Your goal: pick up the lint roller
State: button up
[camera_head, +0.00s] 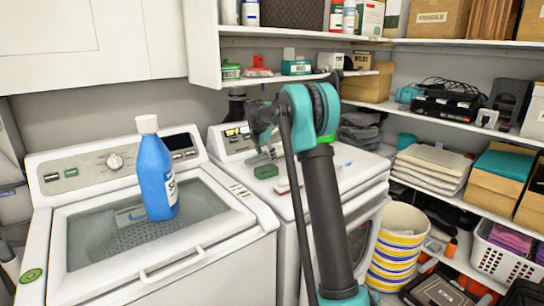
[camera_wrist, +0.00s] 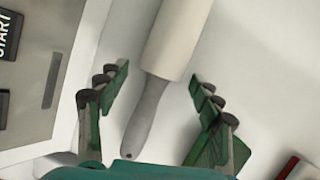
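The lint roller shows in the wrist view, with a pale cylindrical head (camera_wrist: 180,38) at the top and a grey handle (camera_wrist: 147,118) pointing down toward my gripper. It lies on a white surface. My gripper (camera_wrist: 159,84) is open, with one green-padded finger on each side of the handle and a gap to both. The pads are near where the handle meets the head. In the head view my gripper (camera_head: 262,155) is over the top of the right-hand white machine (camera_head: 347,184). I cannot clearly make out the lint roller there.
A blue bottle (camera_head: 157,172) with a white cap stands on the left washer (camera_head: 225,233). Loaded shelves (camera_head: 452,125) fill the right side. A red-edged item (camera_wrist: 288,167) lies at lower right in the wrist view.

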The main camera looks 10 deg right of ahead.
aim_at(266, 155)
jog(key=c, duration=1.1)
jog(key=shift+o, duration=0.2)
notch_tip(266, 155, up, 10)
jog(key=o, duration=0.6)
jog(key=shift+c, duration=0.2)
jog(key=c, duration=0.3)
jog(key=shift+c, duration=0.2)
